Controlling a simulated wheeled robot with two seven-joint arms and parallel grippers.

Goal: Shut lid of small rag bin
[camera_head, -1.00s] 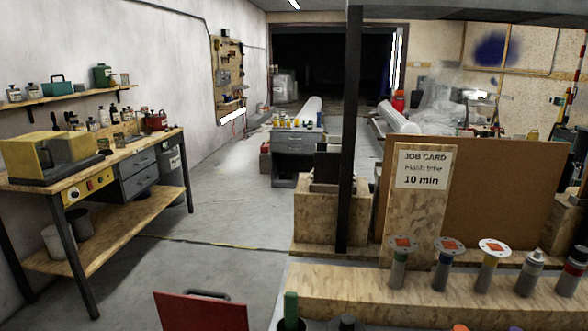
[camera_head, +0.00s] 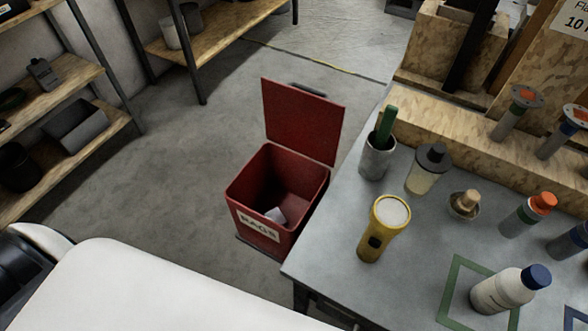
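The small red rag bin (camera_head: 258,234) stands on the floor at the left side of the grey bench in the head view. A label reading RAGS is on its front. Its red lid (camera_head: 302,120) is open and stands upright at the back of the bin, with a dark handle (camera_head: 307,90) at its top edge. A pale piece of rag (camera_head: 276,215) lies inside. Neither of my grippers shows in the head view.
The grey bench (camera_head: 420,225) at right holds a yellow torch (camera_head: 384,230), a cup (camera_head: 376,158), a jar (camera_head: 427,170), a white bottle (camera_head: 508,290) and spray cans. Shelves (camera_head: 75,130) stand at left. The concrete floor (camera_head: 180,175) between is clear.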

